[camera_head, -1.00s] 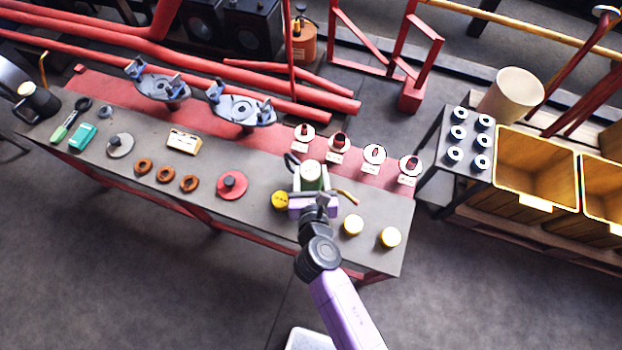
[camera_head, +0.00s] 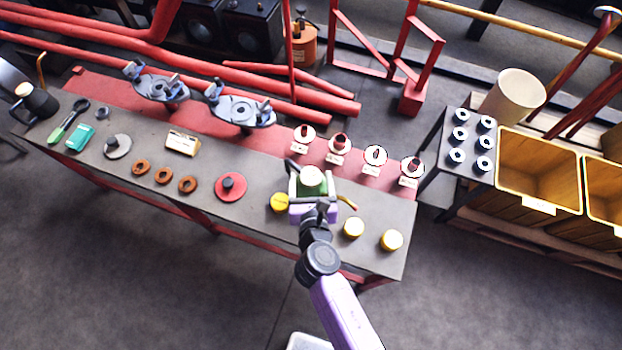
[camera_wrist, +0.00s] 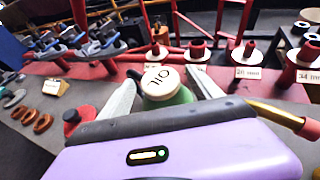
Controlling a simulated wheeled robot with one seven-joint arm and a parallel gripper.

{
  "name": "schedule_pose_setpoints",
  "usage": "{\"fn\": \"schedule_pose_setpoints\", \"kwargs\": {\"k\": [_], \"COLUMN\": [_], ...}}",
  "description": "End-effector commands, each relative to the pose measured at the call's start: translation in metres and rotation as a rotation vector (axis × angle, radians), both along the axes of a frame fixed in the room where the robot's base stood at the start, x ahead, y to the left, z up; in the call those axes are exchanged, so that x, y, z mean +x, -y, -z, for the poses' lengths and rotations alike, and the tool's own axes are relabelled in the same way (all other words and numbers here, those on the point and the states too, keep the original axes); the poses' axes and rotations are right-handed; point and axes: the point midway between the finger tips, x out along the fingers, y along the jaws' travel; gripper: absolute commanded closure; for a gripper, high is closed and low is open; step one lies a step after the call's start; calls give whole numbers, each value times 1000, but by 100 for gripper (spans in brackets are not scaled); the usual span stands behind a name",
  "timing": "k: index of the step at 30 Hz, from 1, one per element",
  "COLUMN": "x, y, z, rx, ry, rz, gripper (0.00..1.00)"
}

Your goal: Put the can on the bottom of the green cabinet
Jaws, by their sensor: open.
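The green oil can (camera_head: 312,177) has a cream lid and a brass spout to its right. It stands on the long workbench (camera_head: 258,205). In the wrist view, the can (camera_wrist: 162,82) shows its lid, lettered OIL, and a strip of its green side; its lower part is hidden by my purple gripper body. My gripper (camera_wrist: 164,90) is open, with one pale finger on each side of the can. Whether the fingers touch it is unclear. The green cabinet is not in view.
Yellow-topped tins (camera_head: 353,227) stand near the can at the bench's right end. Several labelled red-and-white parts (camera_head: 339,144) line the back edge. A red disc (camera_head: 230,187) lies left. Wooden bins (camera_head: 540,206) stand right. The floor in front is clear.

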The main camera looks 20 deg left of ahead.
Motion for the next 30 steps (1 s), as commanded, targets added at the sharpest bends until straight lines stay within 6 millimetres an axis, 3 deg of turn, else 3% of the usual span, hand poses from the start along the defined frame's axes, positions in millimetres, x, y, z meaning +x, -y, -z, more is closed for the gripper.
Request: {"fn": "schedule_pose_setpoints", "kwargs": {"k": [4, 8, 21, 30], "x": [-1, -17, -89, -104], "y": [1, 7, 34, 39], "z": [-4, -10, -42, -49], "rx": [0, -2, 0, 0], "ry": [0, 0, -1, 0], "rz": [0, 0, -1, 0], "gripper": [27, 27, 27, 27]}}
